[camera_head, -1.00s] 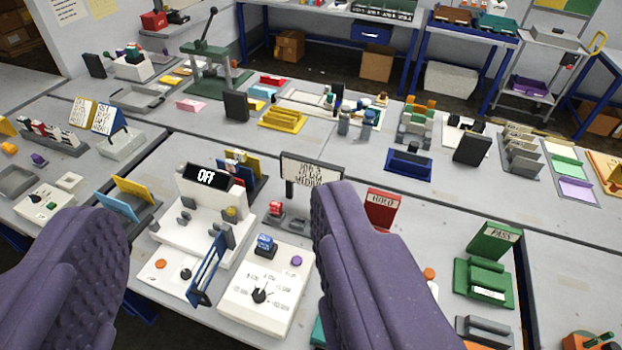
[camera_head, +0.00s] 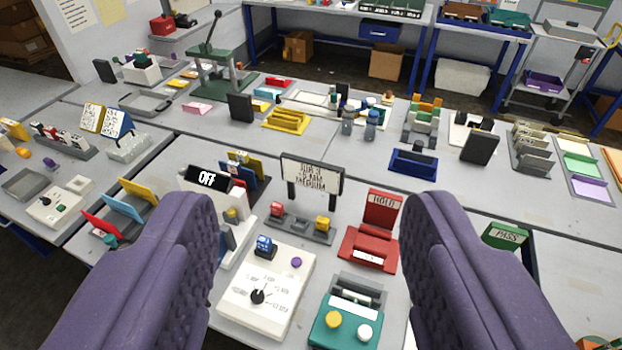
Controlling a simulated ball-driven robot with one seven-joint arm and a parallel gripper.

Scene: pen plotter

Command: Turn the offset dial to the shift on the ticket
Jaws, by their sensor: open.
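A white box (camera_head: 280,283) stands on the bench near the bottom middle. A small black dial (camera_head: 258,296) with a pointer sits on its top, among printed marks too small to read. A blue block-like piece (camera_head: 264,247) and a purple button (camera_head: 296,262) are at its far end. A sign board (camera_head: 312,175) with printed lines stands behind it; I cannot read it surely, and cannot tell whether it is the ticket. My gripper (camera_head: 310,235) is open and empty, its purple fingers spread on either side of the white box and apart from the dial.
A teal box (camera_head: 345,322) with yellow and white buttons stands right of the white box. A red HOLD stand (camera_head: 372,248) is behind it. A white machine showing OFF (camera_head: 205,178) is at left, partly hidden by my left finger.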

